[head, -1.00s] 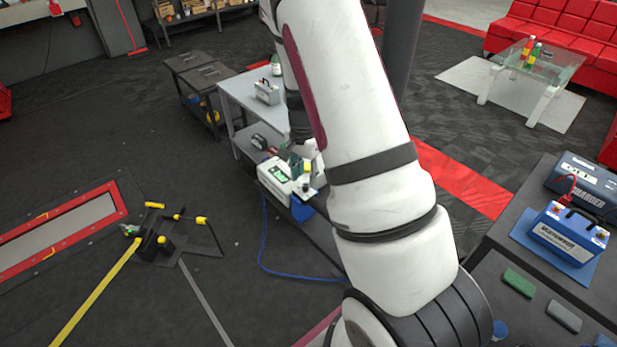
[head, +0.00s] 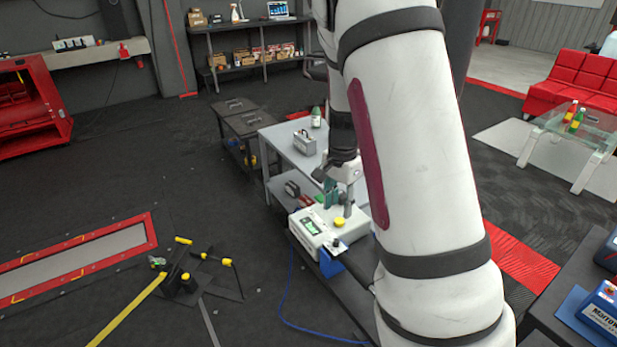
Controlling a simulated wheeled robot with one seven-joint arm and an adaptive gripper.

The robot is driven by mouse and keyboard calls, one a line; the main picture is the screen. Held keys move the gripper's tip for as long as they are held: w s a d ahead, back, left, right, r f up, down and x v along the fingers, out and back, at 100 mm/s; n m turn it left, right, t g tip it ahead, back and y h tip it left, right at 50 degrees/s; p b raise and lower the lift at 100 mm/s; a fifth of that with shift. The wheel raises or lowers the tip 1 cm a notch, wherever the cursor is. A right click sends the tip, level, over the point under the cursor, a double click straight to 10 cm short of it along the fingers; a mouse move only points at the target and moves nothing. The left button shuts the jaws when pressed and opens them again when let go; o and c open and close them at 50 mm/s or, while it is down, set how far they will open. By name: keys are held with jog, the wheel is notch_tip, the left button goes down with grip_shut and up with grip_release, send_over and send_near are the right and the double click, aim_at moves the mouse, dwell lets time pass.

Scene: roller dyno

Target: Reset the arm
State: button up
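My arm, white with black bands and a dark red strip, fills the right middle of the head view and bends away toward the grey bench. My gripper (head: 338,196) is small and partly hidden by the arm. It points down just above or at a white boxed device (head: 318,231) with a green screen and a yellow knob. I cannot tell whether its fingers touch the device, nor whether they are open or shut.
A grey bench (head: 285,142) carries a silver case (head: 304,141) and a green bottle (head: 316,117). A dark table with a blue battery (head: 603,312) stands at the lower right. A strapped stand (head: 185,275) and a blue cable (head: 288,290) lie on the floor. Open floor is at left.

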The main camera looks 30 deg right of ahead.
jog(key=s+a+r+n+t+y, duration=0.1)
jog(key=s+a+r+n, duration=0.3)
jog(key=a+r, duration=0.3)
jog(key=s+a+r+n+t, duration=0.1)
jog(key=s+a+r+n, duration=0.3)
jog(key=a+r, duration=0.3)
jog(key=s+a+r+n+t, duration=0.1)
jog(key=s+a+r+n, duration=0.1)
jog(key=s+n, duration=0.2)
jog(key=s+a+r+n+t+h, duration=0.1)
jog(key=s+a+r+n, duration=0.2)
jog(key=s, duration=0.7)
jog(key=shift+s+a+n, duration=0.3)
jog(key=shift+a+n, duration=0.05)
jog(key=shift+n, duration=0.05)
jog(key=shift+d+r, duration=0.5)
jog(key=shift+d, duration=0.2)
